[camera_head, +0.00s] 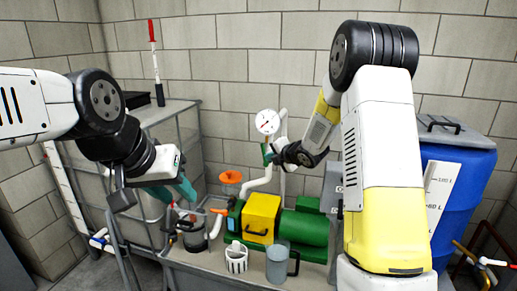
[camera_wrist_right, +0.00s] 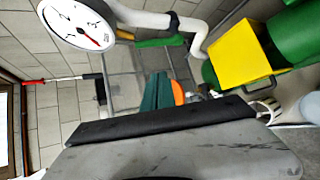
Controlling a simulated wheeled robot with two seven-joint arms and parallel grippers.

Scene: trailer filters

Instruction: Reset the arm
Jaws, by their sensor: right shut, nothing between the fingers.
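My left gripper (camera_head: 179,197), with teal fingers, hangs at the left above the filter housing (camera_head: 192,237). Its fingers look spread, with nothing seen between them. My right gripper (camera_head: 267,155) is raised in front of the wall, just below the round pressure gauge (camera_head: 267,122) and above the pump. Its teal fingers (camera_wrist_right: 157,92) are shut and empty in the right wrist view. My right arm is bent, with its elbow high at the right. The gauge (camera_wrist_right: 76,22) also shows at the upper left of the wrist view.
A yellow box (camera_head: 262,217) and green pump (camera_head: 304,233) stand on the bench. A white basket (camera_head: 236,258) and clear jug (camera_head: 277,262) stand before them. A blue barrel (camera_head: 462,195) is at the right, a caged tank (camera_head: 185,125) at the left.

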